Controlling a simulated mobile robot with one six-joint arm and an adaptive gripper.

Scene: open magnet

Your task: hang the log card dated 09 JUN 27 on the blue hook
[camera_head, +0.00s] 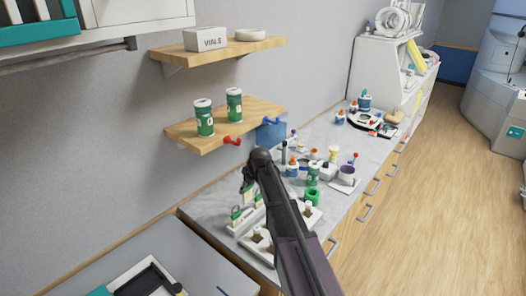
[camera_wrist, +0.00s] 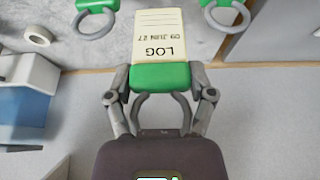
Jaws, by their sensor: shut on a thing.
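The log card (camera_wrist: 168,35) shows upside down in the wrist view, reading LOG and 09 JUN 27, with a green band and a grey ring at its near end. My gripper (camera_wrist: 160,78) is shut on the green band, one finger on each side. In the head view my gripper (camera_head: 248,186) is low over the counter, below and left of the blue hook (camera_head: 271,121). The blue hook is on the front edge of the lower wooden shelf and looks empty. The held card is mostly hidden by my arm in the head view.
A red hook (camera_head: 232,141) is left of the blue one. Green-and-white cans (camera_head: 204,118) stand on the lower shelf (camera_head: 182,130). Other green-topped ringed cards (camera_wrist: 95,6) flank the held card. Bottles and cups crowd the counter to the right of my arm.

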